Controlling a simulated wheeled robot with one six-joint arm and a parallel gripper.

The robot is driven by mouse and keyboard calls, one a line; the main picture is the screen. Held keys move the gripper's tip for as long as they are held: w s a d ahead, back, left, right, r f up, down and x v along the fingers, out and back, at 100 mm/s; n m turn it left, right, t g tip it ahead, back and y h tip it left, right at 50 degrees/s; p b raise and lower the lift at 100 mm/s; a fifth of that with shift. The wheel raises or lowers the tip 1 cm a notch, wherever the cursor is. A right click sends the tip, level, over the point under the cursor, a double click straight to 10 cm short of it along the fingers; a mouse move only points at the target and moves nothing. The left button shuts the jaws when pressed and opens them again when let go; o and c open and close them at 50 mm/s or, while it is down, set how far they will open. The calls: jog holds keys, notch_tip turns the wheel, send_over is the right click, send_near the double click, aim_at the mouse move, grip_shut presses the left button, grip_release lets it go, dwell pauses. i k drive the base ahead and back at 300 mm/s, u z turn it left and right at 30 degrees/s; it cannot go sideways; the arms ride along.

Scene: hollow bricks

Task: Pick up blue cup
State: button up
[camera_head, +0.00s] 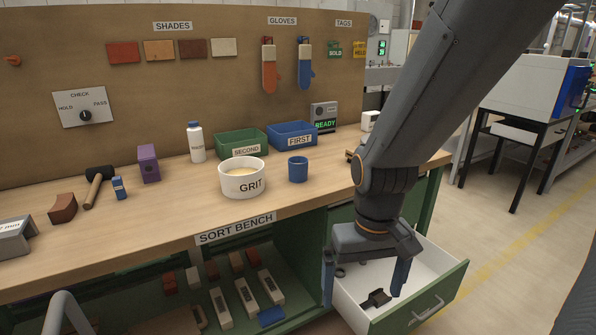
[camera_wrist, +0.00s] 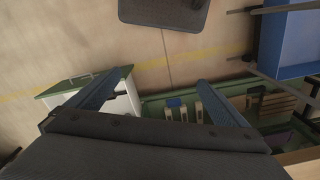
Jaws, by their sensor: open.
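The blue cup (camera_head: 298,170) stands upright on the wooden bench, to the right of the white GRIT tub (camera_head: 243,178) and in front of the blue FIRST bin (camera_head: 292,134). My gripper (camera_head: 364,284) is open and empty. It points down over the open white drawer at the bench's front right, lower than the cup and to its right. The wrist view shows the two spread fingers (camera_wrist: 160,84) with nothing between them. The cup does not show in the wrist view.
The open drawer (camera_head: 424,306) juts out below my gripper and holds small dark items. The bench top (camera_head: 195,222) is clear in front of the cup. A green SECOND bin (camera_head: 240,143), white bottle (camera_head: 196,142) and purple box (camera_head: 149,163) stand farther left.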

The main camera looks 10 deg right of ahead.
aim_at(298, 165)
jog(key=u, duration=3.65)
jog(key=k, duration=1.15)
jog(key=z, duration=1.95)
jog(key=i, duration=0.5)
